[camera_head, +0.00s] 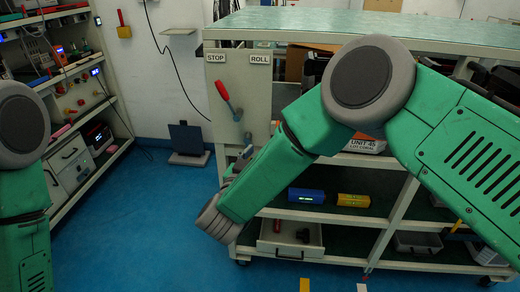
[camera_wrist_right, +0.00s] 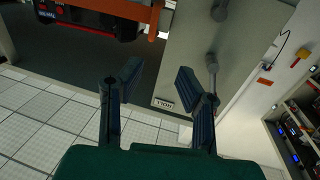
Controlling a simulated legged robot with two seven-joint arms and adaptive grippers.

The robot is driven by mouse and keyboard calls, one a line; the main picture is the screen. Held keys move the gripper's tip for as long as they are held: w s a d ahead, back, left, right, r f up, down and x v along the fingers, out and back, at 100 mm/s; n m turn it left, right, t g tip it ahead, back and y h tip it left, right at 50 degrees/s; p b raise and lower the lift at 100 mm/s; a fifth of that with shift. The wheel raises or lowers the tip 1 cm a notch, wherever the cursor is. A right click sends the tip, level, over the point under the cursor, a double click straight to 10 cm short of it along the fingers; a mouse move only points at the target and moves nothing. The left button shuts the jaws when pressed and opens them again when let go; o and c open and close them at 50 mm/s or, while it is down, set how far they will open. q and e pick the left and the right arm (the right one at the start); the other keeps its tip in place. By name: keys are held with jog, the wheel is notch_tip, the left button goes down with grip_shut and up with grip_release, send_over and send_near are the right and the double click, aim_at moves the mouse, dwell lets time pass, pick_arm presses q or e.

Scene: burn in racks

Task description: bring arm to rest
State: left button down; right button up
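My right arm (camera_head: 300,140) is green with grey joints and reaches in from the right across the front of the rack. In the wrist view my right gripper (camera_wrist_right: 158,72) has its two dark blue fingers spread apart, with nothing between them. It faces the rack's pale end panel (camera_wrist_right: 205,45). In the head view the right gripper is mostly hidden behind the arm. My left arm (camera_head: 22,170) hangs at the left edge, bent at its grey joint. The left gripper is out of view.
A red-handled lever (camera_head: 223,92) is on the rack panel below the STOP (camera_head: 216,58) and ROLL (camera_head: 259,59) labels. Blue (camera_head: 306,195) and yellow (camera_head: 353,200) boxes sit on a shelf above an open drawer (camera_head: 290,240). Blue floor (camera_head: 130,220) is clear between racks.

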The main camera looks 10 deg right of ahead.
jog(key=shift+d, duration=0.2)
jog(key=s+d+f+n+g+y, duration=0.3)
jog(key=s+d+f+y, duration=0.15)
jog(key=s+f, duration=0.5)
jog(key=s+d+f+n+g+y, duration=0.35)
jog(key=s+d+f, duration=0.2)
jog(key=f, duration=0.65)
jog(key=s+d+f+g, duration=0.1)
jog(key=s+d+g, duration=0.3)
jog(key=s, duration=0.8)
jog(key=s+d+f+g, duration=0.2)
jog(key=s+d+g, duration=0.3)
jog(key=s, duration=0.8)
jog(key=shift+d, duration=0.65)
jog(key=shift+w+m, duration=0.1)
jog(key=shift+m, duration=0.15)
